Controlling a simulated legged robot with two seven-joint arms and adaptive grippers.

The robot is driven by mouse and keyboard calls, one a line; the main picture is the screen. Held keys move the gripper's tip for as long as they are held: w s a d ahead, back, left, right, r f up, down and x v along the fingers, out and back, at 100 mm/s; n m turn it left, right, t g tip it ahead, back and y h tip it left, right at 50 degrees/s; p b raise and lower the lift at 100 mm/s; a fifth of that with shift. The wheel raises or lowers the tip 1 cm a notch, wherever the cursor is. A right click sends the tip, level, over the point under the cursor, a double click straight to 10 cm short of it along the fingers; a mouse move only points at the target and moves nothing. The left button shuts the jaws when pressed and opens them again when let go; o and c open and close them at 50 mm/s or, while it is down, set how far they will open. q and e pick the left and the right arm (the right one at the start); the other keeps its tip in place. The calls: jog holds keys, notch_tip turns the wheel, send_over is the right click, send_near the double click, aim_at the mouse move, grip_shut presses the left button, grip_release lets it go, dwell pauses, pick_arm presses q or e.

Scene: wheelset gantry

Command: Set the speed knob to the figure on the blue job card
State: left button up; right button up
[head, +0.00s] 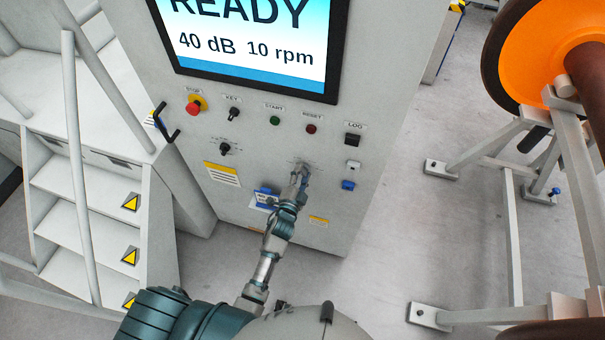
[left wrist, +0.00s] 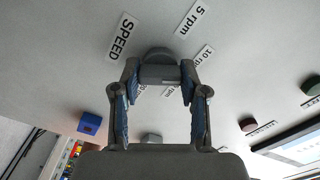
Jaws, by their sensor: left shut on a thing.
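The speed knob (left wrist: 157,55) is a grey dial on the cabinet front, below a SPEED label (left wrist: 122,37) in the left wrist view. My left gripper (left wrist: 160,78) is shut on it, one finger on each side. In the head view the left gripper (head: 300,175) hides the knob. Marks for 5 rpm (left wrist: 194,19) and 10 rpm (left wrist: 205,55) show beside it; other marks are partly covered. I cannot tell where the knob points. The blue job card (head: 264,196) is beside my gripper, its figure too small to read. My right gripper is not in view.
The screen (head: 252,40) reads READY, 40 dB and 10 rpm. Steps (head: 85,190) stand left, an orange wheel (head: 545,50) on a frame right.

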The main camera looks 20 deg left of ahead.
pick_arm(q)
jog(key=shift+s+a+f, duration=0.1)
jog(key=shift+f, duration=0.3)
jog(key=o, duration=1.1)
jog(key=shift+o, duration=0.2)
jog(key=shift+r, duration=0.1)
jog(key=s, duration=1.2)
jog(key=shift+a, duration=0.25)
jog(key=shift+w, duration=0.1)
